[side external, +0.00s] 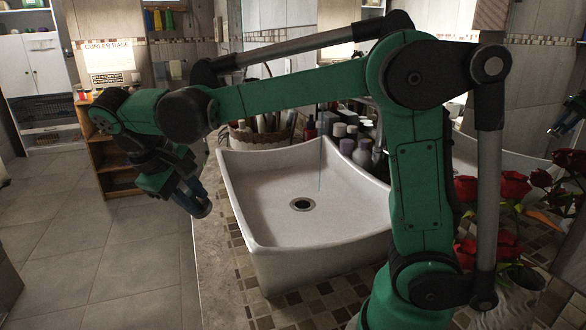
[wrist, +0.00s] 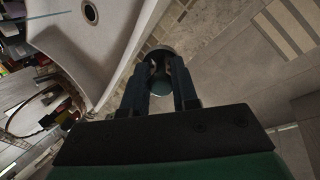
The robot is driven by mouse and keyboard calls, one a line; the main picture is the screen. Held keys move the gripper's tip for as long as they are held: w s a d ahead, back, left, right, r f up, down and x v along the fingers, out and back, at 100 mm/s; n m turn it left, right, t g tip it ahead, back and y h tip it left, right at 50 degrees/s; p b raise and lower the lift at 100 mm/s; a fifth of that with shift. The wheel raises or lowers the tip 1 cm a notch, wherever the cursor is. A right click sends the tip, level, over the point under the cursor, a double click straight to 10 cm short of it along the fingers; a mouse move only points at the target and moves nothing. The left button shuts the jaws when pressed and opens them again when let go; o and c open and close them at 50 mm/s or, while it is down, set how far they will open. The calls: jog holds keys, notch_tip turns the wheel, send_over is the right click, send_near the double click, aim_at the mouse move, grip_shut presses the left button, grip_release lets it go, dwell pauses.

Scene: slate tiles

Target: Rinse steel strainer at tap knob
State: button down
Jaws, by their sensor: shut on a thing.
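My gripper (side external: 192,199) hangs just left of the white basin's left rim in the side view, over the counter edge and floor. In the wrist view my gripper (wrist: 160,72) is shut on a small, dark, rounded thing (wrist: 160,86), which I take to be the steel strainer; it is too dark to make out any mesh. The white basin (side external: 275,175) is empty, with a round drain (side external: 302,204) in its floor. A thin, pale vertical line (side external: 320,165), like a fine stream of water, stands above the basin floor. I cannot make out the tap knob.
Bottles (side external: 350,140) and a basket (side external: 262,137) stand behind the basin. Red roses (side external: 492,188) stand at the right by my arm. The counter (side external: 216,262) is clear left of the basin. Open tiled floor (side external: 100,255) lies beyond it.

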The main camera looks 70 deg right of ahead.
jog(key=shift+w, duration=0.15)
jog(key=shift+w+a, duration=0.3)
jog(key=shift+w, duration=0.05)
jog(key=shift+s+d, duration=0.1)
dwell(0.3)
jog(key=shift+s+d, duration=0.25)
jog(key=shift+s, duration=0.15)
jog(key=shift+w+a, duration=0.1)
jog(key=shift+w+a, duration=0.25)
jog(key=shift+w, duration=0.15)
jog(key=shift+s, duration=0.1)
jog(key=shift+s+d, duration=0.35)
jog(key=shift+s, duration=0.05)
dwell(0.4)
